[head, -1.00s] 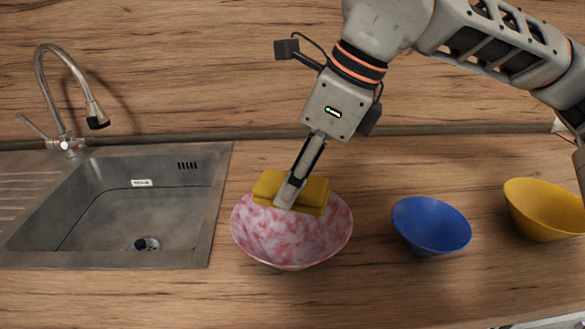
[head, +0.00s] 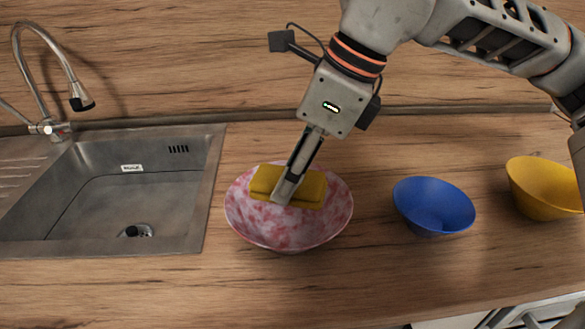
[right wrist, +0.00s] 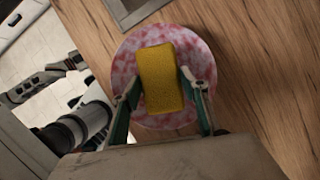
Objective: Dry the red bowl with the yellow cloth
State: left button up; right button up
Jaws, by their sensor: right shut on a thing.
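The red bowl (head: 290,228), mottled red and white, stands upright on the wooden counter right of the sink. The yellow cloth (head: 313,189) looks like a thick folded block. It is inside the bowl, against the far part of its inner wall. My right gripper (head: 283,193) reaches down into the bowl and is shut on the cloth. In the right wrist view my right gripper (right wrist: 160,98) has a finger on each side of the cloth (right wrist: 160,78), over the bowl (right wrist: 203,55). Whether the cloth presses on the bowl is hard to tell. My left gripper is not in the head view.
A blue bowl (head: 432,205) and a yellow bowl (head: 545,188) stand to the right of the red one. A steel sink (head: 130,205) with a tap (head: 45,85) lies to the left. The counter (head: 300,285) is clear in front of the bowls.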

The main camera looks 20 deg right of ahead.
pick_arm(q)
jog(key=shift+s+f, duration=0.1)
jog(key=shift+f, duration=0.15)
pick_arm(e)
jog(key=shift+f, duration=0.65)
pick_arm(q)
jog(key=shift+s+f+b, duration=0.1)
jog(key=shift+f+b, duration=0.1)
jog(key=shift+b, duration=0.1)
pick_arm(e)
jog(key=shift+f, duration=0.35)
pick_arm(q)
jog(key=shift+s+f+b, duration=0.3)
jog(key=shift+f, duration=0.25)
pick_arm(e)
jog(key=shift+f, duration=1)
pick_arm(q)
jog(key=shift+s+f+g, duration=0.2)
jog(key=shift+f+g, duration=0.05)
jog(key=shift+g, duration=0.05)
pick_arm(e)
jog(key=shift+f, duration=0.35)
